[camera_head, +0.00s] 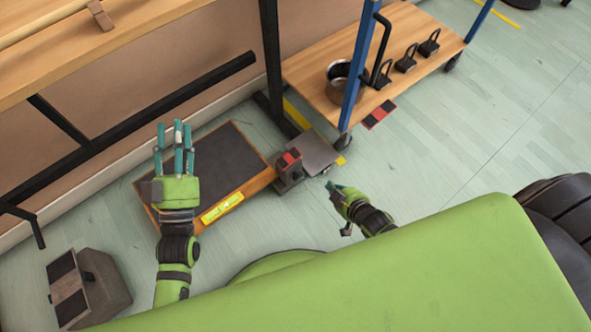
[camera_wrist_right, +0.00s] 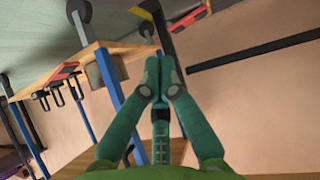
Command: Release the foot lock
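A small dark block with a red-and-black top (camera_head: 288,160), which looks like the foot lock, stands on the floor at the right end of a low wooden platform (camera_head: 262,182). A grey metal plate (camera_head: 313,153) adjoins it on the right. My right gripper (camera_head: 334,188) is low, to the right of and nearer than the block, apart from it. In the right wrist view its fingertips (camera_wrist_right: 160,68) come together with nothing seen between them. My left gripper (camera_head: 174,126) shows above the platform's dark top, its fingers extended and apart, empty.
A wheeled cart (camera_head: 440,63) with blue posts carries a pot (camera_head: 333,91) and several black weights behind the block. A grey box (camera_head: 100,285) stands at lower left.

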